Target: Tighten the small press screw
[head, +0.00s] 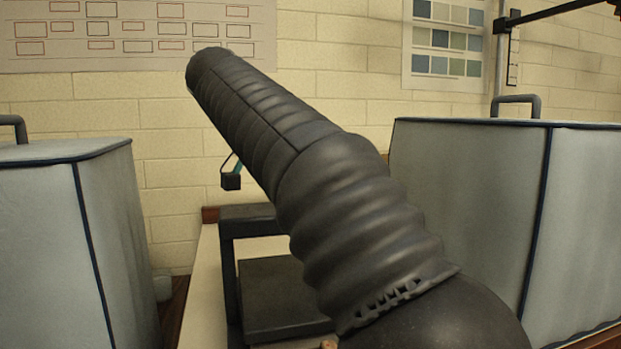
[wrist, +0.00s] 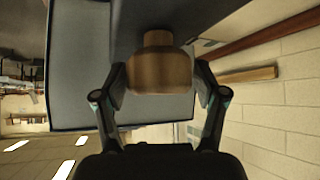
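In the wrist view, a wooden knob (wrist: 158,73) with a narrower neck sits between the fingers of my gripper (wrist: 160,84). Both fingertips appear to touch its sides, so my gripper looks shut on it. A dark surface lies behind the knob; I cannot tell how the two join. In the head view, my arm crosses the middle and hides the knob and most of my gripper. Only a small black part with a teal strip shows beside the arm. A black press frame (head: 228,268) with a flat dark plate (head: 283,292) stands on a pale surface, partly hidden by my arm.
A grey covered box with dark edging (head: 108,235) stands at left, and another (head: 460,190) at right. The brick wall (head: 345,50) behind carries charts. A wooden strip (wrist: 248,75) shows against the wall in the wrist view. The gap between the boxes holds the press.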

